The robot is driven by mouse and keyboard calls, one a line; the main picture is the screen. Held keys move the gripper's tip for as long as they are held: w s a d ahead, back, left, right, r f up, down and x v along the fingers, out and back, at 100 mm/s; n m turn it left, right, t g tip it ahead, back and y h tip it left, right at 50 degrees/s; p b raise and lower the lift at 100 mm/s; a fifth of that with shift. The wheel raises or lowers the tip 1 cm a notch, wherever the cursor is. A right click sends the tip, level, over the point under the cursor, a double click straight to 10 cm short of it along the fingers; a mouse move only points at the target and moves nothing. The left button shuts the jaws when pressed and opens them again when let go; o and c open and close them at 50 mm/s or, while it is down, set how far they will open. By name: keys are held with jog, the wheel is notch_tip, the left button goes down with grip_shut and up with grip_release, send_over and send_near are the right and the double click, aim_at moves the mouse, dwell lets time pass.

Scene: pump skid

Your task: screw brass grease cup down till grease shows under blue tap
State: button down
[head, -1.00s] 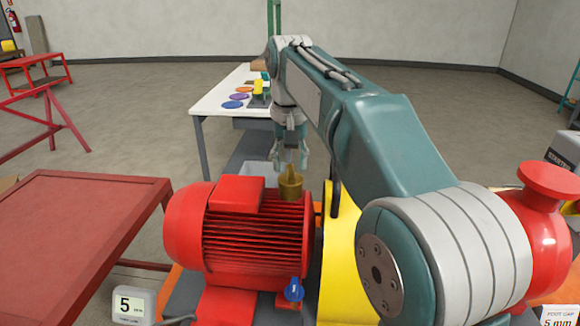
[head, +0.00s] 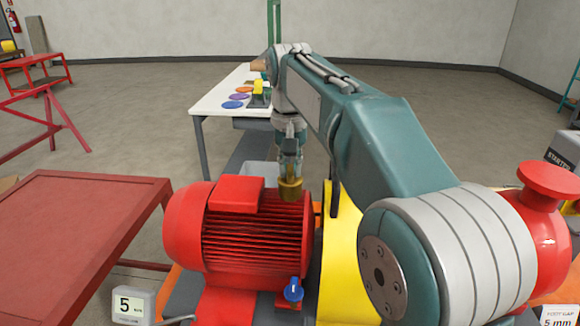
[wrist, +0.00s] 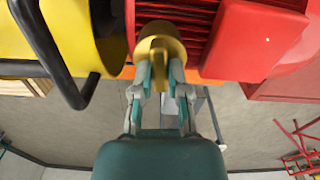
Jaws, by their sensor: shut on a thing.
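The brass grease cup (head: 290,188) stands at the right end of the red motor in the head view. In the wrist view the cup (wrist: 160,48) sits between my fingertips. My gripper (head: 290,172) is shut on the cup from above; it also shows in the wrist view (wrist: 159,72), with a finger on each side of the cup. The blue tap (head: 293,289) is low at the motor's front right, with a white mark on it. No grease can be made out under the tap at this size.
The red finned motor (head: 255,238) lies beside the cup. A yellow guard (head: 340,265) stands to its right. A small display reading 5 (head: 133,305) is at front left. A red table (head: 75,240) is at left; a white table (head: 222,100) with coloured discs stands behind.

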jog(key=m, duration=0.4)
jog(key=shift+m, duration=2.2)
jog(key=c, duration=0.6)
grip_release()
jog(key=shift+a, duration=0.1)
jog(key=shift+c, duration=0.2)
jog(key=shift+w+a+r, duration=0.1)
jog(key=shift+a+r, duration=0.05)
jog(key=shift+r, duration=3.5)
